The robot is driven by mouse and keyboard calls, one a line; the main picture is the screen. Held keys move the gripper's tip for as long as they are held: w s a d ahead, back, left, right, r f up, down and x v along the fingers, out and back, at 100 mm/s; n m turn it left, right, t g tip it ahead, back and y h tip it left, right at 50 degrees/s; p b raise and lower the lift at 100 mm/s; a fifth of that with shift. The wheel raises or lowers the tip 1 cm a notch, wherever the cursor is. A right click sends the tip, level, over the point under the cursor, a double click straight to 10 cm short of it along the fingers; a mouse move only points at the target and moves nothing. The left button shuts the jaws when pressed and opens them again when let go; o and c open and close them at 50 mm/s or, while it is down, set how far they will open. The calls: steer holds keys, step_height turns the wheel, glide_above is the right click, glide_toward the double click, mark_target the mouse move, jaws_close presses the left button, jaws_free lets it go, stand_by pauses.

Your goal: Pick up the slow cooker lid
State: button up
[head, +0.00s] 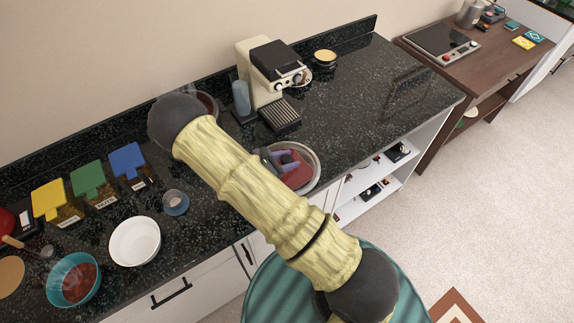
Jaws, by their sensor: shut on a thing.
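A round, silver-rimmed thing, which I take for the slow cooker lid (316,166), shows at the front edge of the black counter, just right of my arm. Its left part is hidden behind my arm. My gripper (284,161), with purple-grey fingers and a dark red part beside them, is over it and shut on it. The exact grip on the handle is too small to make out. I cannot tell whether the lid touches the counter. A round vessel (208,102), perhaps the slow cooker, is mostly hidden behind my arm near the wall.
A coffee machine (262,78) stands behind the lid, with a small round container (325,58) to its right. A white bowl (135,241), glass cup (176,202), teal bowl (74,279) and coloured-lid containers (95,183) fill the left. Counter (385,95) is clear at right.

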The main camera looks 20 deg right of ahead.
mark_target(288, 162)
step_height(288, 162, up, 7)
steer(key=shift+r+b, duration=0.1)
steer(key=shift+b, duration=0.75)
steer(key=shift+f+n+t+y+p, duration=0.35)
steer(key=shift+n+t+p, duration=0.25)
steer(key=shift+p, duration=0.4)
steer(key=f+n+t+p, duration=0.1)
steer(key=s+f+n+t+y+p, duration=0.1)
steer(key=f+p, duration=0.1)
steer(key=shift+s+f+n+t+y, duration=0.2)
steer(key=shift+f+n+t+y, duration=0.1)
steer(key=shift+n+t, duration=0.1)
steer(key=shift+s+f, duration=0.1)
steer(key=shift+f, duration=0.2)
steer(key=shift+d, duration=0.1)
